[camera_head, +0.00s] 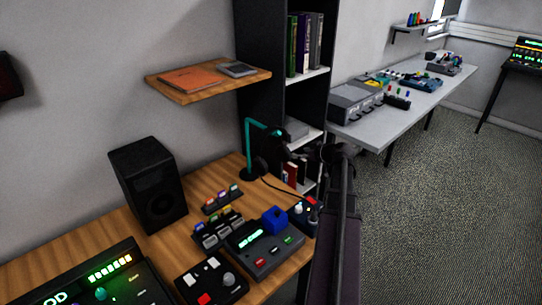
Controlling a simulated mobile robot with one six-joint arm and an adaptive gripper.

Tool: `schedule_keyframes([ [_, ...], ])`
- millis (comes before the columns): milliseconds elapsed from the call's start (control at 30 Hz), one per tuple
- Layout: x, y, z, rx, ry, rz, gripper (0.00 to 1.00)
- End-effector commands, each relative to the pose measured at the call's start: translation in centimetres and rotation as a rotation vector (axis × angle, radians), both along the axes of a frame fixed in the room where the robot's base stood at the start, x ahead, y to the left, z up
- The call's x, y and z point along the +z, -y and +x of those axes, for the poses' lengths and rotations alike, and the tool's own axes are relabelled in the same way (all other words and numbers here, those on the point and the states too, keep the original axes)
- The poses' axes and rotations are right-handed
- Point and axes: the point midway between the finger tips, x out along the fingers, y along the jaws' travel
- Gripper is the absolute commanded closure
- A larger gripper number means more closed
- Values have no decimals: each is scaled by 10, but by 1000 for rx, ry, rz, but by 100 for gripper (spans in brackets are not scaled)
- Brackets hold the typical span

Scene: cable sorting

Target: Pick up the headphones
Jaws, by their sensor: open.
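A teal stand (249,145) with a dark base rises from the back right of the wooden desk. Dark shapes (279,134) at its bent top may be the headphones or part of the stand; I cannot tell which. No headphones show clearly. My dark arm comes up from the bottom, right of the desk.
On the wooden desk (100,234) stand a black speaker (150,183), a grey device (263,247) with a blue block (275,220), and several control boxes. A wall shelf (208,84) hangs above. A white table (420,104) stands back right; grey floor (430,210) is open there.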

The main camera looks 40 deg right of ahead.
Motion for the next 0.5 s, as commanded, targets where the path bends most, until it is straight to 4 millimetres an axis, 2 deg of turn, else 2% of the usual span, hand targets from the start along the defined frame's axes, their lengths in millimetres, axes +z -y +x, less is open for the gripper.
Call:
schedule_keyframes([
  [33,1,11,-4,-13,16,-9,17],
  [133,4,23,-10,-28,38,-23,17],
  [500,5,30,-14,-37,48,-30,17],
])
